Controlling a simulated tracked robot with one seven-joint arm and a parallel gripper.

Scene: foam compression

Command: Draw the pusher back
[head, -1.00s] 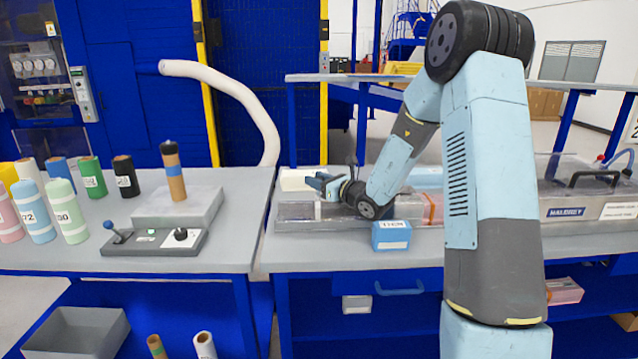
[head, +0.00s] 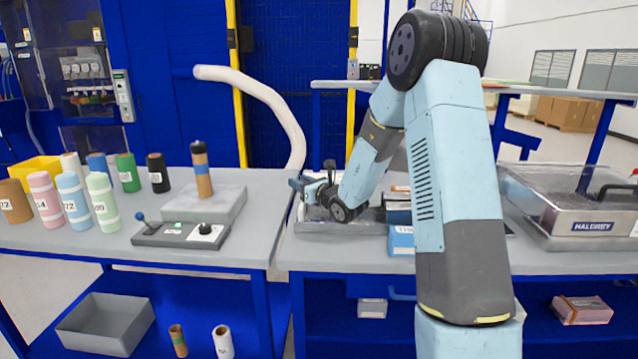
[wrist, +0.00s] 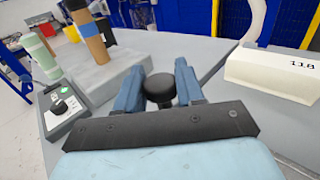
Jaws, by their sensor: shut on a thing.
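My gripper (head: 297,185) is at the left end of a low clear trough (head: 350,228) on the right bench. In the wrist view its two blue fingers (wrist: 158,88) are shut around a round black knob (wrist: 160,86), which I take as the pusher's handle. The knob sits between the fingers. The rest of the pusher is hidden by my gripper and arm. My arm also hides the right part of the trough.
A small blue box (head: 401,242) stands in front of the trough. A white block marked 118 (wrist: 282,73) lies beside my gripper. Left of the gap, the other bench holds a control box (head: 180,233), a grey block (head: 205,206) with a brown roll, and several foam rolls.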

